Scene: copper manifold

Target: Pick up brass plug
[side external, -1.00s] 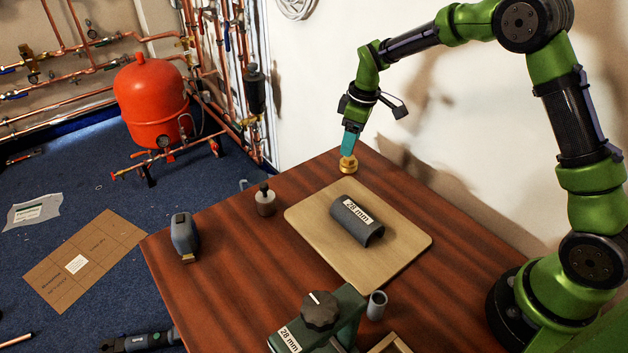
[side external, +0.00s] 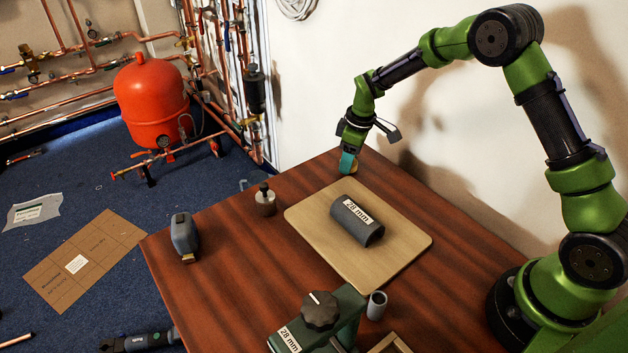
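The brass plug (side external: 354,169) stands on the wooden table just beyond the far corner of the beige board. Only a small gold part of it shows, because a teal finger covers the rest. My gripper (side external: 347,164) points down with its fingers low at the plug, close to the table. One finger is on the camera's side of the plug; the other finger is hidden. I cannot tell whether the fingers touch or grip the plug.
A beige board (side external: 308,222) holds a grey tube marked 28 mm (side external: 356,220). A white wall rises behind the table.

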